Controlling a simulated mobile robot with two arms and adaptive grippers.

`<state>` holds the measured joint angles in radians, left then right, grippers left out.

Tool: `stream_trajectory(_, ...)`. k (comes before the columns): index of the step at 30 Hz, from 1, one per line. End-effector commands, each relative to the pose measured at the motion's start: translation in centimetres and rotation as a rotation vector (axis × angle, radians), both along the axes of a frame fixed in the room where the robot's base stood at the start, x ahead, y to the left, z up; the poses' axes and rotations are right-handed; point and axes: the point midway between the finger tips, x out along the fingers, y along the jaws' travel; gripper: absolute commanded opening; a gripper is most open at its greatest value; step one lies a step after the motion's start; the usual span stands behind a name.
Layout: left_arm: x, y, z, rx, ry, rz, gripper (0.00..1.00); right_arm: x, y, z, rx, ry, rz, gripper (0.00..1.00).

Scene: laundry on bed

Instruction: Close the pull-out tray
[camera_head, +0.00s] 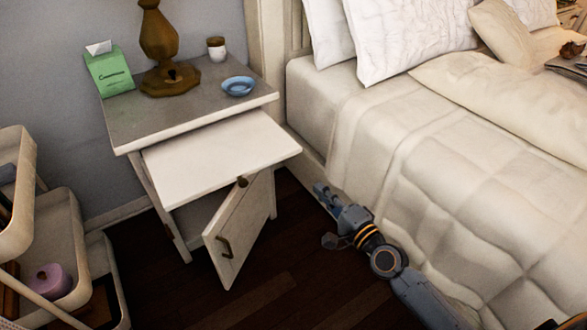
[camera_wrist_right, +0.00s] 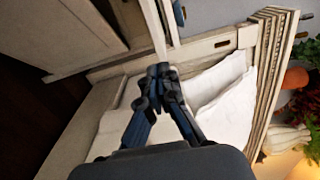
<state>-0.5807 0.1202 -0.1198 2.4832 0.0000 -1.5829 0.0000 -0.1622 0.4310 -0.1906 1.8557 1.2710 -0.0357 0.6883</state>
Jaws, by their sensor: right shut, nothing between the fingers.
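The pull-out tray (camera_head: 220,157) is a flat white board. It sticks out from the front of the nightstand (camera_head: 125,124), just under its top, with a small dark knob (camera_head: 242,182) on its front edge. Below it, the cabinet door (camera_head: 238,230) hangs open. My right gripper (camera_head: 320,187) is at the bedside, right of the tray and apart from it. In the right wrist view its fingers (camera_wrist_right: 159,72) are together with nothing between them. My left gripper is not in view.
On the nightstand top are a green tissue box (camera_head: 110,75), a brass lamp (camera_head: 160,50), a small cup (camera_head: 216,48) and a blue dish (camera_head: 238,86). The bed (camera_head: 450,170) stands right, a shelf cart (camera_head: 60,235) left. Dark floor (camera_head: 300,270) is clear between.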

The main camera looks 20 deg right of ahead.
Motion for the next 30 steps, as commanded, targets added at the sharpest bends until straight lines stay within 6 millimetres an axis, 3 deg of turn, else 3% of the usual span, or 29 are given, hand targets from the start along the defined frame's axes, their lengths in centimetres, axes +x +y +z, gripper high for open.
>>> stream_trajectory(12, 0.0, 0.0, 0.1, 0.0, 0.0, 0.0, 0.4, 8.0, 2.6, 0.1, -0.002, -0.002, -0.001, 0.0)
stream_trajectory(18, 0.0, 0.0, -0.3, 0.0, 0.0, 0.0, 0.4, 11.1, 3.7, 0.0, -0.004, -0.001, 0.0, 0.0)
stream_trajectory(24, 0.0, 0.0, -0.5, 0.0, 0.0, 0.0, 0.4, 12.5, 4.1, 0.0, -0.004, 0.001, 0.0, 0.0)
stream_trajectory(30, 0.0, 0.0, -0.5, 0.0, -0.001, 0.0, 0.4, 12.6, 4.2, 0.0, -0.004, 0.001, 0.0, 0.0)
